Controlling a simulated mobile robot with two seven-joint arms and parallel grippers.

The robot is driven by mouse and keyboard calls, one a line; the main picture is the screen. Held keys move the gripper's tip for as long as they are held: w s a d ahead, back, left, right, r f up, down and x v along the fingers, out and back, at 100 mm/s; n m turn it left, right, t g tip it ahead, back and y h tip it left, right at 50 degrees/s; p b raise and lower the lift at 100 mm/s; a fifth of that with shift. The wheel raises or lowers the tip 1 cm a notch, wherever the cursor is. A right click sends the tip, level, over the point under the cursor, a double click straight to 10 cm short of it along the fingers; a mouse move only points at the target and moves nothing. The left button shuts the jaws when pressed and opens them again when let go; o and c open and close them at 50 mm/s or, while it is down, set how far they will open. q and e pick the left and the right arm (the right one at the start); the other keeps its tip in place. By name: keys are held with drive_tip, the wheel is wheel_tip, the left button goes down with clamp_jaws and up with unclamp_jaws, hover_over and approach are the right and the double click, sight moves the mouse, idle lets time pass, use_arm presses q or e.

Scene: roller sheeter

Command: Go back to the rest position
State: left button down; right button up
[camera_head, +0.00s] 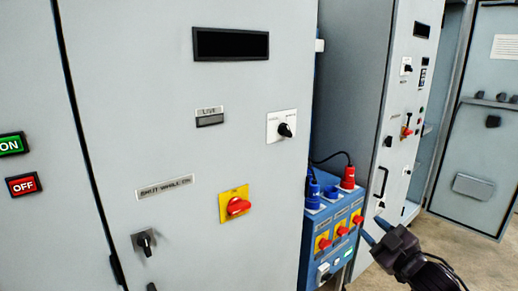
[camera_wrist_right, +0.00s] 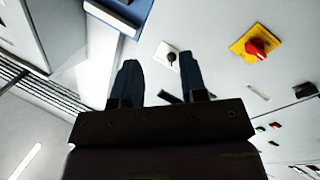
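My right gripper (camera_head: 372,229) is at the lower right of the head view, in front of the grey cabinets and to the right of the blue socket box. In the right wrist view its two dark fingers (camera_wrist_right: 158,60) stand apart with nothing between them, so it is open and empty. It looks clear of the panels, though the exact gap is hard to judge. My left gripper is not in the head view.
A large grey cabinet door (camera_head: 120,100) fills the left, with a red-on-yellow rotary switch (camera_head: 237,204). A blue socket box (camera_head: 327,262) with blue and red plugs stands beside it. Another cabinet (camera_head: 350,80) is behind. Bare floor (camera_head: 465,240) shows at the lower right.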

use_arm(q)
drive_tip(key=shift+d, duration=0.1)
use_arm(e)
drive_tip(key=s+f+m+g+h, duration=0.6)
drive_tip(key=s+f+m, duration=0.4)
drive_tip(key=s+f, duration=1.8)
drive_tip(key=shift+s+f+h, duration=0.3)
drive_tip(key=shift+s+h, duration=0.2)
drive_tip(key=shift+s, duration=0.15)
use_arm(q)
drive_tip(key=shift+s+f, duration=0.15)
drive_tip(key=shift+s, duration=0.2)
